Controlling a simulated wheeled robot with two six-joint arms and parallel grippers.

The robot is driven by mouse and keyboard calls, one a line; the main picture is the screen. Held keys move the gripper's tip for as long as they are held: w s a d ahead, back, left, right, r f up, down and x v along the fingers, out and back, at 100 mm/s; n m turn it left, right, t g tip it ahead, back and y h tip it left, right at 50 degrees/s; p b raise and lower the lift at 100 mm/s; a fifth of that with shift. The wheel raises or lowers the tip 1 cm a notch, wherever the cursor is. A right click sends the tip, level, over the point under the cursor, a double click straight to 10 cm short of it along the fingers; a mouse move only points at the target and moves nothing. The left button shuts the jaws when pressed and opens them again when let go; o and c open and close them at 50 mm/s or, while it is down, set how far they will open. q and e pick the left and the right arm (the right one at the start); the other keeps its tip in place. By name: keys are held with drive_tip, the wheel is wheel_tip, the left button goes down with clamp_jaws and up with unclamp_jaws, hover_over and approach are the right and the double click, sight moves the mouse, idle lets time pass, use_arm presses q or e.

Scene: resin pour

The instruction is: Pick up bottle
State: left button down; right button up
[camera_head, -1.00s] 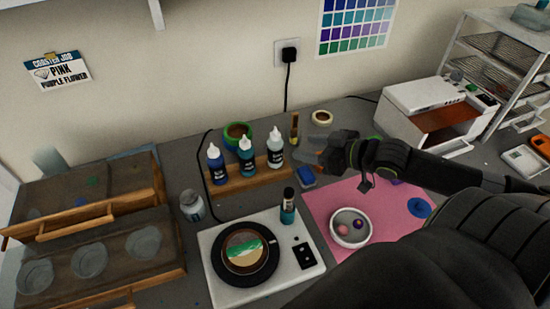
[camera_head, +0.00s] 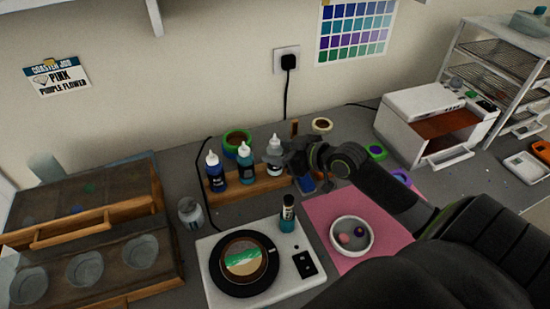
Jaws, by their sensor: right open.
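Several squeeze bottles with pale pointed caps stand in a wooden rack (camera_head: 230,195): a dark blue one (camera_head: 217,174), a teal one (camera_head: 246,168) and a pale grey one (camera_head: 274,154) at the right end. My right gripper (camera_head: 283,157) is open at the pale grey bottle, reaching in from the right. Its dark fingers overlap the bottle's right side and hide part of it. I cannot tell whether they touch it. A small teal bottle with a dark cap (camera_head: 287,219) stands at the white device's back right corner. My left gripper is not in view.
A white device (camera_head: 219,290) with a black round plate (camera_head: 266,277) is in front of the rack. A pink mat (camera_head: 318,207) with a white bowl (camera_head: 337,247) lies at right. Wooden trays (camera_head: 110,280) fill the left. A white printer-like box (camera_head: 405,135) stands at back right.

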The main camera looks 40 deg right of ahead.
sight(270, 150)
drive_tip(key=shift+x, duration=1.7)
drive_tip(key=shift+s, duration=0.1)
drive_tip(key=shift+c, duration=0.3)
drive_tip(key=c, duration=0.8)
wheel_tip(270, 150, up, 10)
